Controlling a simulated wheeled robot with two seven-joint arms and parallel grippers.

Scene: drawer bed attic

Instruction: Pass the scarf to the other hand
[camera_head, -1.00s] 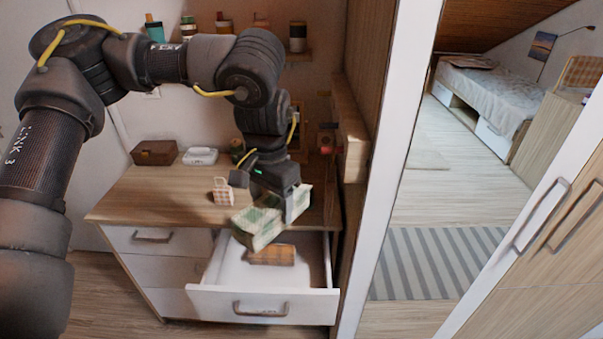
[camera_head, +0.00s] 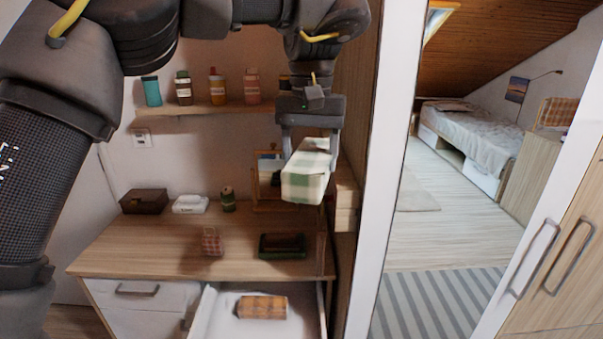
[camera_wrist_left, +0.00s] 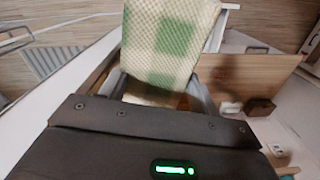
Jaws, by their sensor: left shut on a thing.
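The scarf (camera_head: 307,176) is a folded green and cream checked bundle. My left gripper (camera_head: 311,150) is shut on it and holds it in the air above the right part of the dresser. In the left wrist view the scarf (camera_wrist_left: 168,45) sticks out from between the fingers and hides much of them. My right gripper is in neither view.
The dresser top (camera_head: 140,245) holds a brown box (camera_head: 144,201), a white case (camera_head: 190,204), a small checked item (camera_head: 211,242) and a dark green tray (camera_head: 282,246). An open drawer (camera_head: 225,325) holds an orange-brown folded item (camera_head: 262,307). A shelf (camera_head: 190,110) carries several bottles. A white panel edge (camera_head: 385,170) stands right.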

